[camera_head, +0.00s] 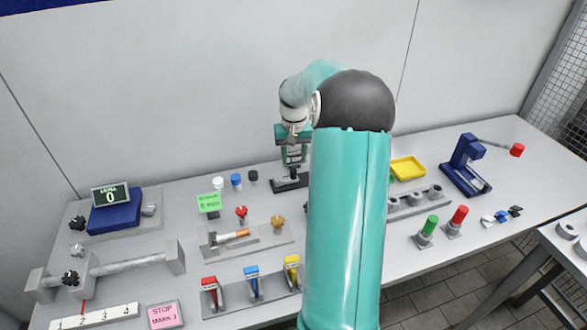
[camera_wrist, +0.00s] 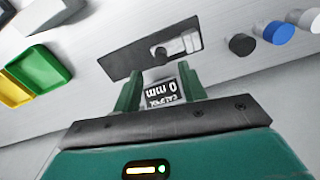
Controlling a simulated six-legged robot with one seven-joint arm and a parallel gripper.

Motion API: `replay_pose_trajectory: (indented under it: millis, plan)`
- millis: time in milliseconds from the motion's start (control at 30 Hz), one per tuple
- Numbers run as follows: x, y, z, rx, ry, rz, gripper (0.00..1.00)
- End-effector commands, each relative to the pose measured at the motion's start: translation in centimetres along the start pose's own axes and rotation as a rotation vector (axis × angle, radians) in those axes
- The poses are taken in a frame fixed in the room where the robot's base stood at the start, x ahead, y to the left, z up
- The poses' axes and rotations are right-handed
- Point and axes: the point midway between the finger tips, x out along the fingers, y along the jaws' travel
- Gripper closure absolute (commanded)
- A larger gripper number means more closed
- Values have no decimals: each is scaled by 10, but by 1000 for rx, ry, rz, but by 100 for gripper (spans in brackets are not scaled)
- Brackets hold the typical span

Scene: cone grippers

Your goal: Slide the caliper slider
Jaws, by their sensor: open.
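The caliper stands at the back middle of the table, with a dark base plate (camera_head: 289,183) under it. A black label reading "CALIPER 0 mm" (camera_wrist: 166,95) shows between my fingers. My gripper (camera_wrist: 162,80) is open, its two green fingers apart on either side of the label. Whether a finger touches the caliper, I cannot tell. In the head view my gripper (camera_head: 293,138) is above the base, pointing down. Which part is the slider is unclear.
Grey, blue and black knobs (camera_head: 236,180) stand left of the caliper. A blue lever stand (camera_head: 466,166) is further right. Coloured switches (camera_head: 252,282) and a rail with a block (camera_head: 128,263) are in front.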

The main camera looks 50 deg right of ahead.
Motion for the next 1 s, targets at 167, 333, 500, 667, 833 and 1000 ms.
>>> replay_pose_trajectory:
  millis: [167, 333, 500, 667, 833, 1000]
  plan:
    - [34, -1, 0, -3, -2, -1, 58]
    - [52, -1, -2, -3, 0, -1, 58]
    - [56, -1, -2, -4, 1, 0, 58]
    - [56, -1, -2, -4, 1, 0, 58]
    - [56, -1, -2, -3, 1, 0, 90]
    - [56, -1, -2, -3, 1, 0, 100]
